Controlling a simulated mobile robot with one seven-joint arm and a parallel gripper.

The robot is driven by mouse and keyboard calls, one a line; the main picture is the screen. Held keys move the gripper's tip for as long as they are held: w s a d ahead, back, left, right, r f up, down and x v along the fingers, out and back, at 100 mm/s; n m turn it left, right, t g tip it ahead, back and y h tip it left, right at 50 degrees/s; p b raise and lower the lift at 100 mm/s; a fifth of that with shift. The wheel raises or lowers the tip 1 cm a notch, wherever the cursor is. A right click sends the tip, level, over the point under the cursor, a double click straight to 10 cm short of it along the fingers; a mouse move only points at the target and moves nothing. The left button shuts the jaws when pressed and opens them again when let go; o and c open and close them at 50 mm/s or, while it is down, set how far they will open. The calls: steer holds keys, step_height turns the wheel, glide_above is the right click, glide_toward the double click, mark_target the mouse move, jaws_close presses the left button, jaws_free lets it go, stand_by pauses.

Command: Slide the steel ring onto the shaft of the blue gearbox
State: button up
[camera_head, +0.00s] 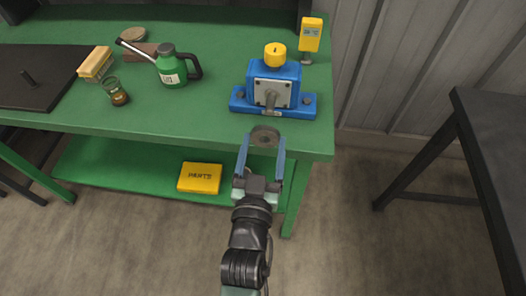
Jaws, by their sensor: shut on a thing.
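The blue gearbox (274,85) stands on the green workbench near its right end, with a yellow cap (275,55) on top. Its grey shaft (271,99) sticks out from the front plate toward me. My gripper (264,140) is shut on the steel ring (265,135), a grey disc with a central hole, held between the two blue fingertips. The ring is at the bench's front edge in the picture, just below the gearbox base and shaft end. It appears apart from the shaft, but the exact distance between them cannot be told.
A dark plate with a peg (30,88) lies left. A yellow parts box (200,178) lies on the lower shelf. A dark table (500,140) stands right.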

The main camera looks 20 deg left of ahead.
mark_target(269, 114)
steer(key=shift+b+x, duration=0.3)
steer(key=shift+x, duration=1.55)
steer(key=shift+w, duration=0.15)
steer(key=shift+w+a, duration=0.15)
steer(key=shift+w, duration=0.15)
steer(key=shift+w+a+b, duration=0.1)
steer(key=shift+w+b, duration=0.2)
steer(key=shift+w, duration=0.3)
steer(key=shift+a, duration=0.1)
steer(key=shift+b+x, duration=0.65)
steer(key=shift+x, duration=0.8)
steer(key=shift+w, duration=0.25)
steer(key=shift+b+x, duration=0.5)
steer(key=shift+x, duration=0.3)
